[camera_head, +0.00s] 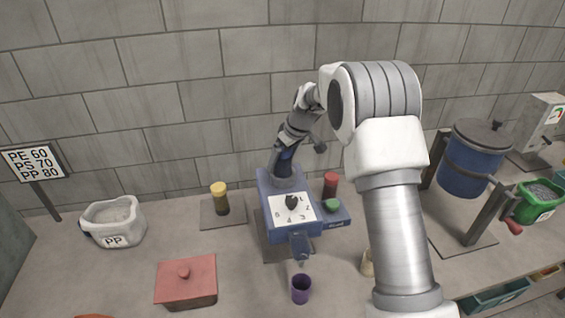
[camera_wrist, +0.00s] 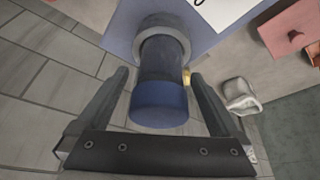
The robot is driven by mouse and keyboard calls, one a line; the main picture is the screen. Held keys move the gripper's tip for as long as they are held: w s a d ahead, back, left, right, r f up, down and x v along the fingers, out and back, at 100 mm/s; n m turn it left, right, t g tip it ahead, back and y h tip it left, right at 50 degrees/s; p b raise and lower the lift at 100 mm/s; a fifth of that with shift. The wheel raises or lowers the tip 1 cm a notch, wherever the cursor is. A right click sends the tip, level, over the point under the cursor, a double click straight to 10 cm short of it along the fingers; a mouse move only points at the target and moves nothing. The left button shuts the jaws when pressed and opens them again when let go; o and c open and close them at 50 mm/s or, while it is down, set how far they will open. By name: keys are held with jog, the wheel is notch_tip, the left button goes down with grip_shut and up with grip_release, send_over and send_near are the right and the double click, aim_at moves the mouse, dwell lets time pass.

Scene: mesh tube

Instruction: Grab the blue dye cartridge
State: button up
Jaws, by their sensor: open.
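The blue dye cartridge (camera_wrist: 160,105), a dark cylinder with a blue end, stands in a grey ring on the blue machine (camera_wrist: 210,40) in the wrist view. My gripper (camera_wrist: 160,76) is open, with one finger on each side of the cartridge and a visible gap on both sides. In the head view my gripper (camera_head: 286,146) is at the back of the blue machine (camera_head: 268,215), over the cartridge (camera_head: 284,166), which is partly hidden by it. The machine has a white numbered dial (camera_head: 291,208).
A yellow-capped jar (camera_head: 221,200) stands left of the machine and a red-capped jar (camera_head: 330,186) right of it. A PP bin (camera_head: 112,222), a red box (camera_head: 187,282) and a purple cup (camera_head: 301,289) are on the table. A block wall (camera_head: 200,100) rises close behind.

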jog(key=shift+c, duration=0.2)
jog(key=c, duration=1.5)
jog(key=shift+r, duration=0.1)
